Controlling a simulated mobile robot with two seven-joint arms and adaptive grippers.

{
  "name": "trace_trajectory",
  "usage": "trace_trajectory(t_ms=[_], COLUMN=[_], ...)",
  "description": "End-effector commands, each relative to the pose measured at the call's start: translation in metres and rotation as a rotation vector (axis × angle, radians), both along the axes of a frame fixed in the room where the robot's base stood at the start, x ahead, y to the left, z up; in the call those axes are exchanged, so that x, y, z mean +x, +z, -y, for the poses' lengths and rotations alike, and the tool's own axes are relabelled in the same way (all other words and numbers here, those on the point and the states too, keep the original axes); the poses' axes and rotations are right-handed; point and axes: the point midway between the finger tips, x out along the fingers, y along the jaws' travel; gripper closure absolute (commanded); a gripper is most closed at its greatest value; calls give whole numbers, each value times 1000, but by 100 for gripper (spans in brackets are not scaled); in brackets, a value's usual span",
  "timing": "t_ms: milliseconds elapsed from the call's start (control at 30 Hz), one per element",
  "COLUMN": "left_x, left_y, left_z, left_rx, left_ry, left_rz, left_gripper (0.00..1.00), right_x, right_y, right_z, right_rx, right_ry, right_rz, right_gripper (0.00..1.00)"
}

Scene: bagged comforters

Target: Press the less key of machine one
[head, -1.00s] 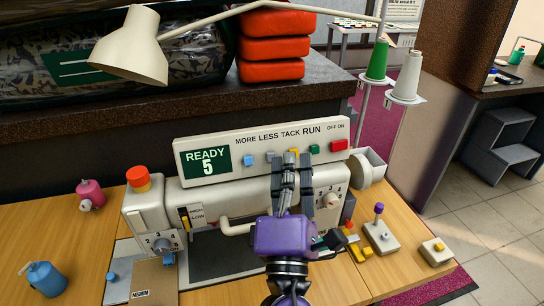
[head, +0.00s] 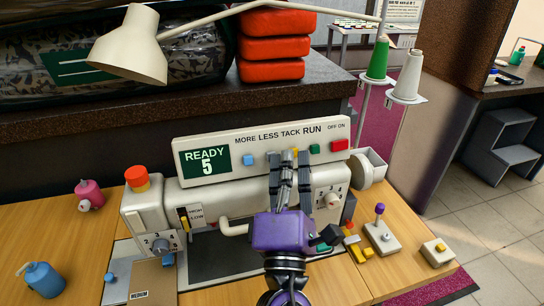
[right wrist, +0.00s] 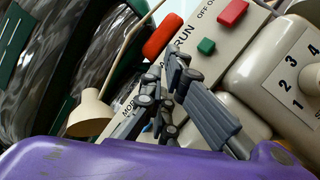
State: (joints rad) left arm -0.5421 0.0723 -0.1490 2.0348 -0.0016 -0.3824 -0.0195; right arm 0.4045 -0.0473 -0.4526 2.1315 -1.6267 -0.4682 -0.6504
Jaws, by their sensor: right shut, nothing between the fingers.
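The panel is labelled MORE, LESS, TACK, RUN and OFF ON. The blue key (head: 248,160) under MORE is clear to see. The less key is hidden behind the left finger of my right gripper (head: 288,156). That gripper is shut and empty, its fingertips over the panel around LESS and TACK. I cannot tell whether they touch a key. In the right wrist view its dark fingers (right wrist: 165,82) cover much of the panel (right wrist: 228,28). My left gripper is out of view.
The green key (head: 314,148) and red key (head: 340,145) sit right of the fingers. A lamp (head: 130,45) and thread cones (head: 409,75) stand above. A red knob (head: 138,178), small joystick box (head: 381,235) and blue bottle (head: 44,279) are around the machine.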

Motion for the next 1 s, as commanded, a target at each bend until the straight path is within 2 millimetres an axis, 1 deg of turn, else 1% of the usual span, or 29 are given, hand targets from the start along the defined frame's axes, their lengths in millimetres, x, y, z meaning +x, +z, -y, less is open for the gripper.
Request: trace_trajectory(t_ms=[400, 667, 833, 1000], left_x=[-1, -1, -1, 0], left_y=[-3, -2, -1, 0], left_z=[0, 0, 0, 0], left_rx=[0, 0, 0, 0], left_ry=[0, 0, 0, 0], left_rz=[-3, -3, -1, 1], left_gripper=[71, 71, 71, 71], right_x=[5, 5, 1, -7], right_y=[-2, -2, -1, 2], right_z=[-2, -2, -1, 2], right_rx=[0, 0, 0, -1], right_ry=[0, 1, 1, 0], right_rz=[0, 0, 0, 0], right_gripper=[100, 100, 100, 100])
